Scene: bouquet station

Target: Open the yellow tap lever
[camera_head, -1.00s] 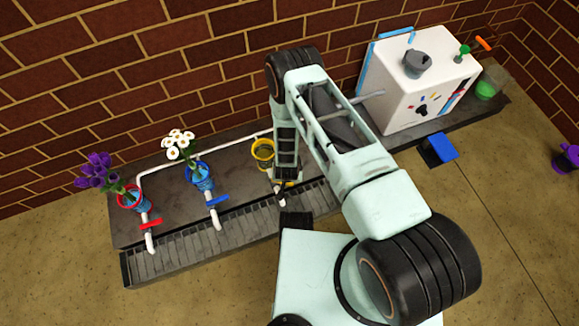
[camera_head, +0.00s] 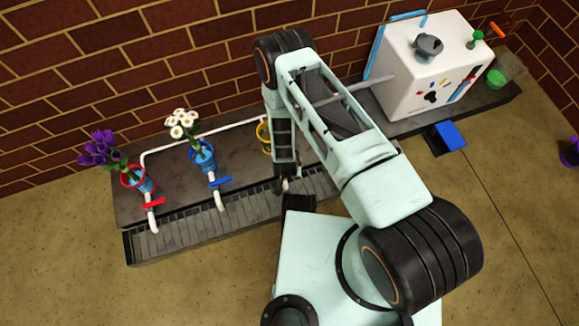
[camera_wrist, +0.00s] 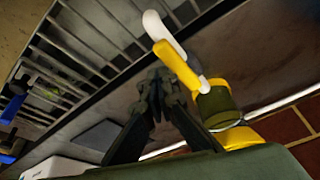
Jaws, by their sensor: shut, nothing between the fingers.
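The yellow tap lever (camera_wrist: 178,66) shows in the wrist view beside a white spout (camera_wrist: 160,28), over the drain grate. A dark olive cylinder with yellow edges (camera_wrist: 216,105) is at the lever's lower end. My gripper (camera_wrist: 158,78) is shut and empty, with its fingertips just left of the lever in the picture. I cannot tell whether they touch it. In the head view my arm hides the lever. The white spout end (camera_head: 286,185) and part of a yellow pot (camera_head: 263,136) show beside the arm.
A red lever (camera_head: 154,203) and a blue lever (camera_head: 221,182) are on pipes to the left. Purple flowers (camera_head: 100,148) and white flowers (camera_head: 184,123) stand in pots behind them. A white box (camera_head: 418,75) stands right. The drain grate (camera_head: 185,232) runs along the front.

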